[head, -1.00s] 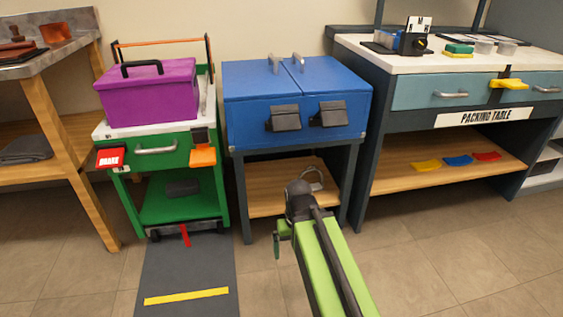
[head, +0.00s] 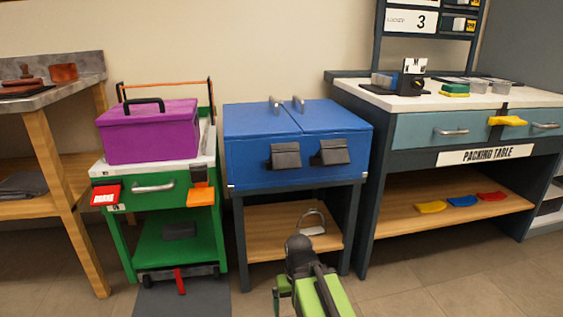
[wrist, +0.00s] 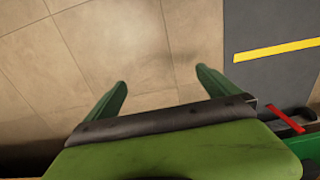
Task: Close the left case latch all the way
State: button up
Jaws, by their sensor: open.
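The blue case (head: 255,165) sits on a dark stand in the middle of the head view. Its left latch (head: 285,156) is a dark grey flap on the front face that seems to stand out somewhat from it. A matching right latch (head: 331,152) is beside it. How far either flap is from shut is hard to tell. My gripper shows in the wrist view (wrist: 160,80), its two green fingers apart with nothing between them, over the floor. In the head view my arm is low, in front of the stand and below the case, apart from the latches.
A green cart (head: 150,240) with a purple box (head: 150,133) stands close left of the case. The packing table (head: 480,154) stands close right. A metal shackle-like piece (head: 313,222) lies on the stand's shelf.

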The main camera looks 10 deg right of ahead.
jog(key=shift+r, duration=0.15)
jog(key=shift+c, duration=1.1)
notch_tip(320, 180, up, 22)
jog(key=p, duration=2.2)
jog(key=shift+r+p, duration=0.2)
jog(key=shift+p, duration=0.2)
grip_shut()
jog(key=shift+f+b, duration=0.35)
jog(key=shift+s, duration=0.1)
